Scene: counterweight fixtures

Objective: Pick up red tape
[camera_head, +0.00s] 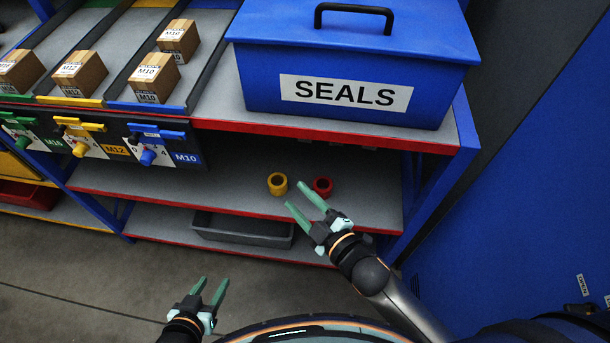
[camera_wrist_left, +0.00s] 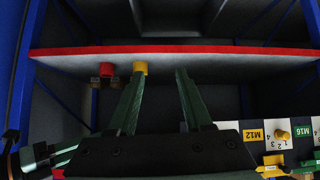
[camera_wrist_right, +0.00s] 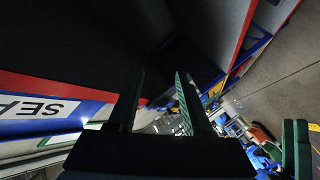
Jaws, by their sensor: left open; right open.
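The red tape (camera_head: 322,186) is a small roll on the middle shelf, below the counter with the blue box. It also shows in the left wrist view (camera_wrist_left: 108,68), at the shelf's red edge. A yellow roll (camera_head: 278,184) sits beside it, to its left in the head view. My right gripper (camera_head: 296,197) is open and empty, its fingers in front of the shelf near both rolls. My left gripper (camera_head: 213,282) is open and empty, lower and further from the shelf. I cannot see the red tape in the right wrist view.
A blue SEALS box (camera_head: 350,60) stands on the counter above. Cardboard boxes (camera_head: 154,77) sit in lanes at the left, over coloured knobs (camera_head: 148,157). A grey tray (camera_head: 242,230) is on the bottom shelf. A blue upright (camera_head: 428,190) bounds the right side. The middle shelf's left part is clear.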

